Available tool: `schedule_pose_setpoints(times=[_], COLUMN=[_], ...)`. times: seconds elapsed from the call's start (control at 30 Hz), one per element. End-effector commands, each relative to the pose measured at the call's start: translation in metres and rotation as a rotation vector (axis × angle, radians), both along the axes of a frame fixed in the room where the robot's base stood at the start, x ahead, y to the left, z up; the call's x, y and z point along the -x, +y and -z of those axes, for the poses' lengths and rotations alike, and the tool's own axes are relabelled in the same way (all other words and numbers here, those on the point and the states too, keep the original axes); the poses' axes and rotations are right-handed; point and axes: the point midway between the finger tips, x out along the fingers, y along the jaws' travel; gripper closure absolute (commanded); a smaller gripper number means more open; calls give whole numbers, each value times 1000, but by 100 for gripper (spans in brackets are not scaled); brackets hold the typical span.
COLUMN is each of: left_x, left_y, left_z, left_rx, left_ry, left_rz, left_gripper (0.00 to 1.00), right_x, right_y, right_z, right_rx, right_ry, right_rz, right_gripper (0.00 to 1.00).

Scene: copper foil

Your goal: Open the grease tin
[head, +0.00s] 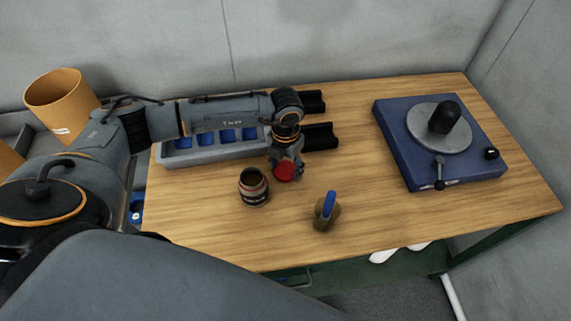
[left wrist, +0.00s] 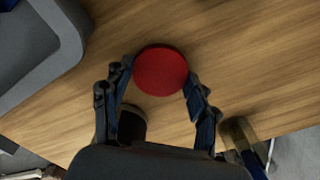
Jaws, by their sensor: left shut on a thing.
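The red lid (head: 285,172) is held between the fingers of my left gripper (head: 286,165), above the table. In the left wrist view the lid (left wrist: 160,71) is a flat red disc between the two fingertips (left wrist: 158,74). The grease tin (head: 254,190) stands upright on the table just left of the gripper, apart from the lid. Its top looks open and dark inside. In the left wrist view the tin (left wrist: 132,122) shows only in part behind the gripper body. My right gripper is not in view.
A small pot with a blue-handled tool (head: 326,212) stands right of the tin on the wooden table (head: 390,215). A grey tray with blue compartments (head: 185,158) and black blocks (head: 320,136) lie behind. A blue turntable unit (head: 395,135) is at right.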

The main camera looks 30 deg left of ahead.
Motion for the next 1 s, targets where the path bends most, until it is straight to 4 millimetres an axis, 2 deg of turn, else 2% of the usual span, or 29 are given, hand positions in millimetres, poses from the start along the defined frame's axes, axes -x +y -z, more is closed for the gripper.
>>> schedule_pose_setpoints(times=[0.13,0.17,0.23,0.27,0.57,0.7,0.87,1.0], left_x=[0,0,0,0,0,-1,-2,-2], left_y=[0,0,0,0,0,0,1,0], left_z=[5,3,2,2,2,-4,-31,-63], left_rx=[0,0,0,0,0,0,0,2], left_ry=[0,0,0,0,0,-2,-6,-7], left_rz=[0,0,0,0,0,0,0,0], left_gripper=[79,35,21,19,19,19,19,19], right_x=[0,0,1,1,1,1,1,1], right_y=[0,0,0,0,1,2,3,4], right_z=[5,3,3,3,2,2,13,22], right_rx=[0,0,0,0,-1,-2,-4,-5], right_ry=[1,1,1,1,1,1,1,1], right_rz=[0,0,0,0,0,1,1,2], right_gripper=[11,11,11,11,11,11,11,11])
